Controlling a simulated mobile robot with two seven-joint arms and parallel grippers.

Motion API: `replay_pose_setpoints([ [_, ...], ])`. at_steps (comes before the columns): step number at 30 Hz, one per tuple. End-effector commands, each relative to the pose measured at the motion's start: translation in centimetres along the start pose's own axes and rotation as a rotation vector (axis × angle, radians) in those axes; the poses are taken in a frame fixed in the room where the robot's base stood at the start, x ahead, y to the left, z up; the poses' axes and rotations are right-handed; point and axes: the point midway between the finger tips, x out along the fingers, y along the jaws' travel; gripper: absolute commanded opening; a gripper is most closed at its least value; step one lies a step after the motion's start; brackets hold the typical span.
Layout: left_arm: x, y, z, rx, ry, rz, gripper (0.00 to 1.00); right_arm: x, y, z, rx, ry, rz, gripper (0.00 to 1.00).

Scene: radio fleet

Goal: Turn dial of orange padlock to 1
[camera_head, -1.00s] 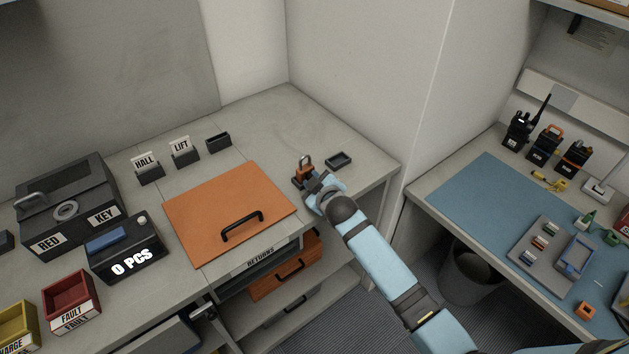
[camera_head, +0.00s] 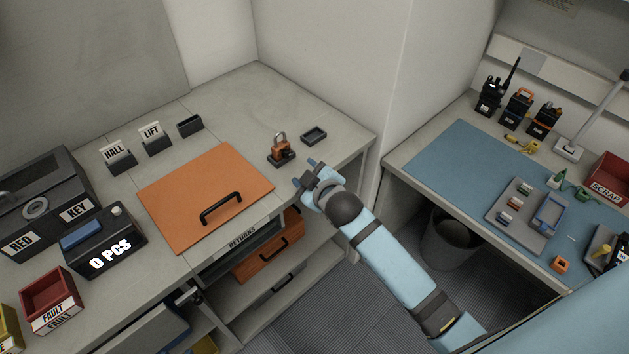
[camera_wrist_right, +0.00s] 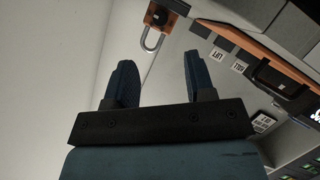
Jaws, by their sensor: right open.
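The orange padlock (camera_head: 281,149) with a grey shackle stands upright on a small dark base near the right end of the grey counter. It also shows at the top of the right wrist view, its shackle (camera_wrist_right: 152,40) towards the fingers. The dial's number cannot be read in either view. My right gripper (camera_head: 305,171) is in front of the padlock, a little to its lower right, apart from it. In the right wrist view its two fingers (camera_wrist_right: 157,80) are spread with nothing between them. My left gripper is not in view.
An orange panel with a black handle (camera_head: 205,195) lies left of the padlock. A small dark tray (camera_head: 314,135) sits right of it. HALL (camera_head: 117,157) and LIFT (camera_head: 154,139) holders stand further left. A blue mat (camera_head: 463,170) covers the right desk.

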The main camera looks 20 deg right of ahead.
Motion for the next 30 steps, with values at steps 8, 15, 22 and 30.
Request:
replay_pose_setpoints([
  [8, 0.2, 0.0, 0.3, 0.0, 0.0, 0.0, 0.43, -3.6, 0.0, 0.0, -0.001, 0.0, 0.0, 0.5],
  [15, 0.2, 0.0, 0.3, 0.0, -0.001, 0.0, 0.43, -4.0, 0.0, 0.0, -0.001, -0.001, 0.0, 0.5],
  [22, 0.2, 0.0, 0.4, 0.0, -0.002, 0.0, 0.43, -4.0, 0.0, 0.0, 0.0, -0.001, 0.0, 0.5],
  [30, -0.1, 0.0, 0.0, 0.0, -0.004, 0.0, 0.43, -5.7, -2.0, 2.0, 0.065, -0.024, -0.044, 0.5],
])
